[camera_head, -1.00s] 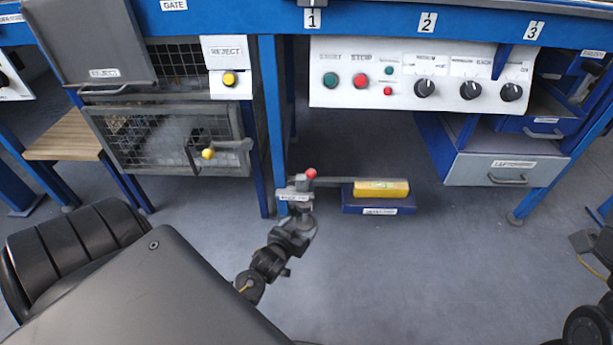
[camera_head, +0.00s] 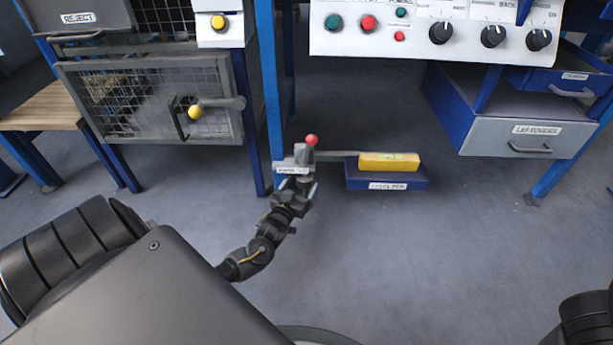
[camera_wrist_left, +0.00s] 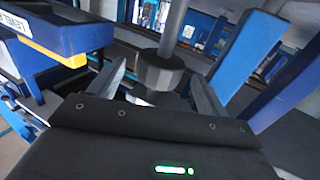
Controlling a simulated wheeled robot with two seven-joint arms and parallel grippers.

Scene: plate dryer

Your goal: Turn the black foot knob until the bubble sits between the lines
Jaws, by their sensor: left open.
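The black foot knob (camera_wrist_left: 159,74) is a dark cylinder on a grey rod in the left wrist view. My left gripper (camera_wrist_left: 158,84) is open, one finger on each side of the knob, with visible gaps. In the head view my left gripper (camera_head: 299,184) is just below a labelled grey bracket at the blue leg and hides the knob there. The yellow spirit level (camera_head: 374,162) lies to the right of it. Its greenish vial (camera_head: 398,157) is too small to tell where the bubble sits. My right gripper is not in view.
A red ball knob (camera_head: 311,140) tops the bracket, and a grey bar runs toward the level. A mesh door (camera_head: 140,118) is at left, a grey drawer (camera_head: 490,139) at right. The floor in front is clear.

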